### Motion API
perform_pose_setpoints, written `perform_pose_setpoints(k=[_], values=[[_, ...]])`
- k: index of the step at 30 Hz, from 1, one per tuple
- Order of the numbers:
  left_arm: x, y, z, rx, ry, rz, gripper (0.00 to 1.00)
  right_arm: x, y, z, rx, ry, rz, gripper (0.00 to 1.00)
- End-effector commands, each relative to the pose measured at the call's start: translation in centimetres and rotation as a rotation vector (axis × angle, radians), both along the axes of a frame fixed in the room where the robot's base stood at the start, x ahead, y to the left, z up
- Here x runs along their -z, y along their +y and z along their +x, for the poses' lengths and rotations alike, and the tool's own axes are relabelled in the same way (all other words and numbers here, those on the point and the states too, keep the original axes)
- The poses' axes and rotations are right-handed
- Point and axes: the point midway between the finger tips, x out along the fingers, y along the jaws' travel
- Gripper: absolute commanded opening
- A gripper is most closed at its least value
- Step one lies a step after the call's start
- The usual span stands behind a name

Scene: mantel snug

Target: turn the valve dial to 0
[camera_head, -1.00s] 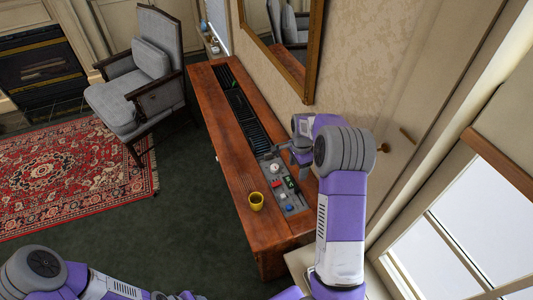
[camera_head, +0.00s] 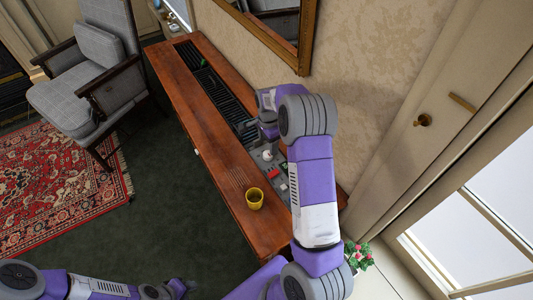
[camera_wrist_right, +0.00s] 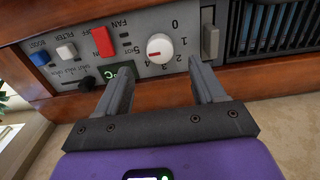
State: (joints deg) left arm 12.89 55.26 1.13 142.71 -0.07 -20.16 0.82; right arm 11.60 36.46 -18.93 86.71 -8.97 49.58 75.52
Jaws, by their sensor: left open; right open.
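The valve dial is a round white knob with a red mark. It shows in the right wrist view (camera_wrist_right: 160,47) on a grey panel (camera_wrist_right: 82,68), ringed by printed numbers. The red mark points to the lower left, about at the 4 to 5 side, away from the 0 at the upper right. The dial also shows in the head view (camera_head: 268,155). My right gripper (camera_wrist_right: 160,68) is open, its fingers either side of the dial's lower edge in the picture; contact cannot be told. My left gripper (camera_head: 178,289) is open at the bottom edge, far from the panel.
The panel is set in a long wooden console (camera_head: 222,160) with dark slats. A red switch (camera_wrist_right: 102,41), a white button (camera_wrist_right: 66,51) and a blue button (camera_wrist_right: 39,58) are left of the dial. A yellow cup (camera_head: 254,198) stands on the console. A grey armchair (camera_head: 95,85) stands left.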

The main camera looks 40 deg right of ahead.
Motion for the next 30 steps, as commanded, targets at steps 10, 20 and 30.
perform_pose_setpoints(k=[10,20,30], values=[[1.8,0.0,0.0,0.0,0.0,0.0,0.43,5.4,0.0,-0.1,0.001,0.004,0.001,0.69],[2.0,0.0,0.0,0.0,0.0,0.0,0.43,6.2,0.0,0.0,0.0,0.001,0.001,0.69],[2.0,0.0,0.0,0.0,0.0,0.0,0.43,6.2,0.0,0.0,0.0,0.001,0.001,0.29]])
